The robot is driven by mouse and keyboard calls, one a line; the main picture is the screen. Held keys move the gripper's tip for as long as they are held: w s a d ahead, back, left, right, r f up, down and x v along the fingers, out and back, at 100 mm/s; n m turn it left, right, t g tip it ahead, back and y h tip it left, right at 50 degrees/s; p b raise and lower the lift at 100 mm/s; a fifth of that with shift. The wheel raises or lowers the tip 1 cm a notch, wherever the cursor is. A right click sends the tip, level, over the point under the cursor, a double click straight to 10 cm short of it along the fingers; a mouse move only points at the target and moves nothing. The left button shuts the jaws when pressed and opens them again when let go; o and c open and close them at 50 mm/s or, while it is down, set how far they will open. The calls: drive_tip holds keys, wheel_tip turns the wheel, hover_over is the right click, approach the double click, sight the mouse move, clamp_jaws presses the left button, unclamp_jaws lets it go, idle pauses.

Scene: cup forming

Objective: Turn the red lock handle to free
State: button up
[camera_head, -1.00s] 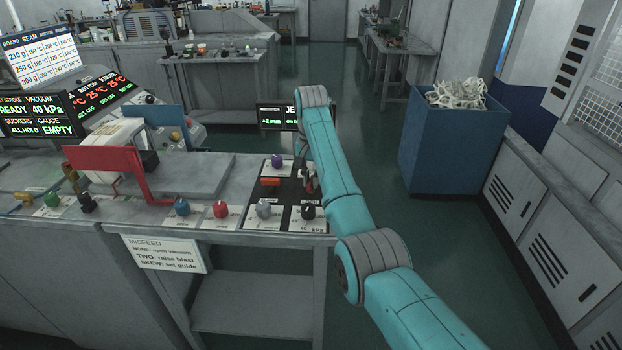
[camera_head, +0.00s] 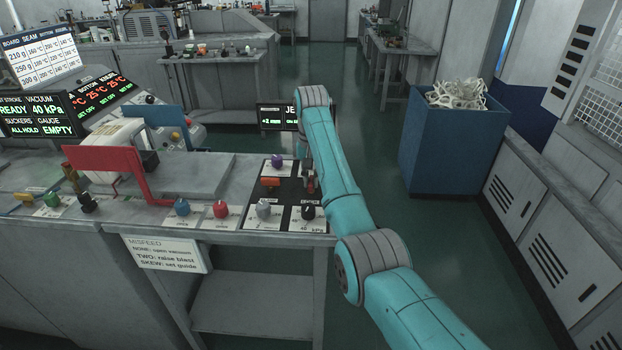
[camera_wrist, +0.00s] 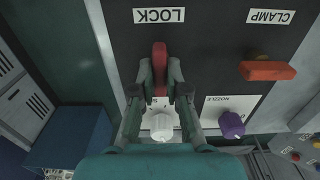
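The red lock handle (camera_wrist: 160,58) is in the wrist view below the upside-down LOCK label (camera_wrist: 159,15) on a dark panel. It points straight up and down in that picture. My gripper (camera_wrist: 160,70) has one fingertip on each side of the handle, close against it, and appears shut on it. In the head view the handle (camera_head: 310,184) shows as a small red piece at the right end of the bench, beside my teal arm. My gripper is mostly hidden there behind the arm.
An orange clamp handle (camera_wrist: 267,70) lies right of the lock in the wrist view, with a purple knob (camera_wrist: 231,125) and a white knob (camera_wrist: 161,126) nearer my gripper. A blue bin (camera_head: 452,145) stands on the floor at right.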

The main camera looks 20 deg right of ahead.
drive_tip(key=o, duration=0.4)
drive_tip(key=shift+m, duration=0.3)
